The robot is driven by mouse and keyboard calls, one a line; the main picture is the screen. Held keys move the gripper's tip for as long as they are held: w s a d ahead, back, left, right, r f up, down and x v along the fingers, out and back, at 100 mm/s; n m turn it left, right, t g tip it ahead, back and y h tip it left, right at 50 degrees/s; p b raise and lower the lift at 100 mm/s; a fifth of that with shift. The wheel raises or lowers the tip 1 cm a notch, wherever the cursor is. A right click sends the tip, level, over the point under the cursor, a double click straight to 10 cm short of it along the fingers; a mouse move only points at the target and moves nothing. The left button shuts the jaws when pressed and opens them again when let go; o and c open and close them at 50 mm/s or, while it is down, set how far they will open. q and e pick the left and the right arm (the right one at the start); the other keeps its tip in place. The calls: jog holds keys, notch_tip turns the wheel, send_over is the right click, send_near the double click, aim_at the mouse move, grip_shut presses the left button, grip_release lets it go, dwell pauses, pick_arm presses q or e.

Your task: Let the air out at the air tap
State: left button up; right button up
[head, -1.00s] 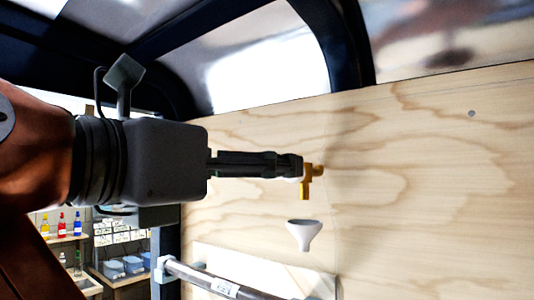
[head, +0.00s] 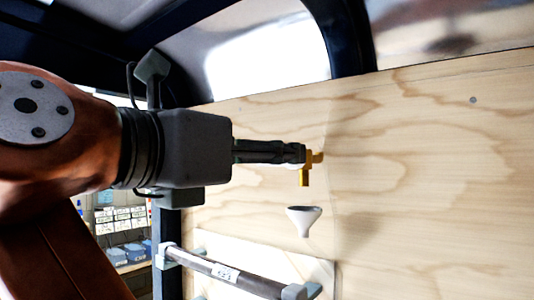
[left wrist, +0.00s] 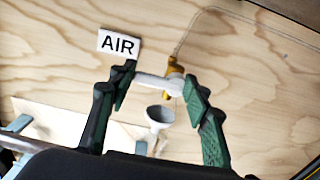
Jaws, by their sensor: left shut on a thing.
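The brass air tap (head: 305,177) sticks out from the plywood wall, its spout pointing down. In the left wrist view the tap (left wrist: 174,69) has a pale lever (left wrist: 153,83) and stands beside a white "AIR" label (left wrist: 118,44). My left gripper (head: 299,153) comes in from the left at the tap. In the left wrist view its green-padded fingers (left wrist: 159,92) are on either side of the lever, shut on it. In the head view the fingers hide most of the lever. My right gripper is not in view.
A white funnel (head: 304,218) sits on the wall below the tap. A metal rail (head: 245,281) with end brackets runs lower down. A thin line runs up from the tap in the left wrist view. The wall to the right is clear.

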pick_arm(q)
jog(key=c, duration=0.4)
jog(key=shift+o, duration=0.2)
